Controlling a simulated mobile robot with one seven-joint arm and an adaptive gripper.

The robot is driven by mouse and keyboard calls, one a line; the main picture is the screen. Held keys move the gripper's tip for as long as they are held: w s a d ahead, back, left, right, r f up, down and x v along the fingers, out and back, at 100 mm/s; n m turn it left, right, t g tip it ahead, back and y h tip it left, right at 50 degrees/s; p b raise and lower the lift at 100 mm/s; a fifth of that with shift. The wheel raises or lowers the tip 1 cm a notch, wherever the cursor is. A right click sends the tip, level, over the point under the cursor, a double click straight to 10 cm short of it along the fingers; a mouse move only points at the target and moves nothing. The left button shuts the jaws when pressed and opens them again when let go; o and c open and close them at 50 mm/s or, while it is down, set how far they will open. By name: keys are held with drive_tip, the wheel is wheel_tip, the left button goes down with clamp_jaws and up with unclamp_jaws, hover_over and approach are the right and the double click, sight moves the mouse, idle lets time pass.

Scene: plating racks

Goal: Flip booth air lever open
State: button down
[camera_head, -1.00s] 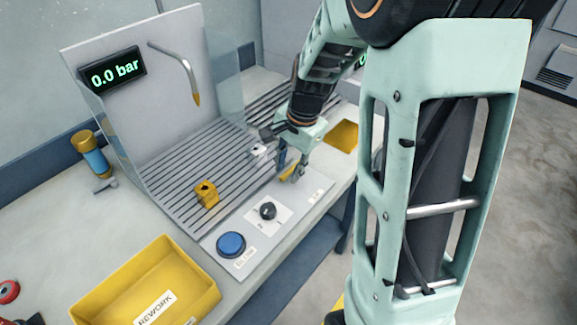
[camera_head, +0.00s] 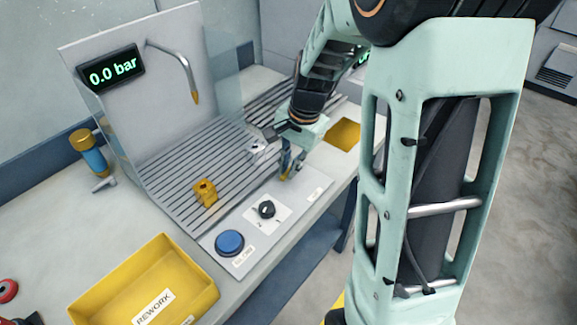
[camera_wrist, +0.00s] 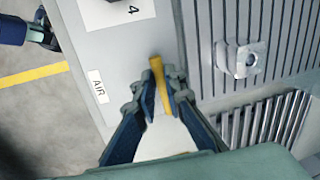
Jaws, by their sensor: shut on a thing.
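The yellow air lever (camera_wrist: 157,70) stands between the fingers of my gripper (camera_wrist: 161,98) in the wrist view. The fingers are shut on it and its end shows past them. In the head view my gripper (camera_head: 286,173) is at the right part of the control panel, and only a small bit of the lever (camera_head: 284,177) shows there. An "AIR" label (camera_wrist: 98,86) lies beside the lever on the grey panel. The gauge display (camera_head: 111,69) reads 0.0 bar.
A blue button (camera_head: 230,243) and a black knob (camera_head: 266,209) sit on the panel to the left. A yellow block (camera_head: 205,192) and a grey metal part (camera_wrist: 243,58) rest on the slatted grate. A yellow REWORK bin (camera_head: 187,300) stands front left.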

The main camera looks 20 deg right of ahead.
drive_tip(key=n, duration=0.1)
drive_tip(key=d+n, duration=0.1)
drive_tip(key=n, duration=0.1)
drive_tip(key=s+d+n+b, duration=0.1)
drive_tip(key=n, duration=0.1)
drive_tip(key=shift+g+y, duration=0.3)
drive_tip(key=shift+g, duration=0.1)
drive_tip(key=d+n, duration=0.1)
drive_tip(key=n, duration=0.1)
drive_tip(key=d+n, duration=0.1)
drive_tip(key=n, duration=0.1)
drive_tip(key=shift+s+n+g, duration=0.15)
drive_tip(key=shift+n+g, duration=0.15)
drive_tip(key=shift+g, duration=0.1)
drive_tip(key=n, duration=0.1)
drive_tip(key=d+n, duration=0.1)
drive_tip(key=n, duration=0.1)
drive_tip(key=shift+w+d+r+n+g, duration=0.1)
drive_tip(key=shift+w+d+n+g, duration=0.1)
drive_tip(key=shift+d+n+g, duration=0.1)
drive_tip(key=shift+w+d+n+g+p, duration=0.15)
drive_tip(key=shift+w+d+n+p, duration=0.15)
drive_tip(key=shift+n, duration=0.65)
drive_tip(key=shift+w+d+n+g+p, duration=0.15)
drive_tip(key=shift+d+n+p, duration=0.25)
drive_tip(key=shift+n, duration=0.55)
drive_tip(key=c, duration=2)
unclamp_jaws()
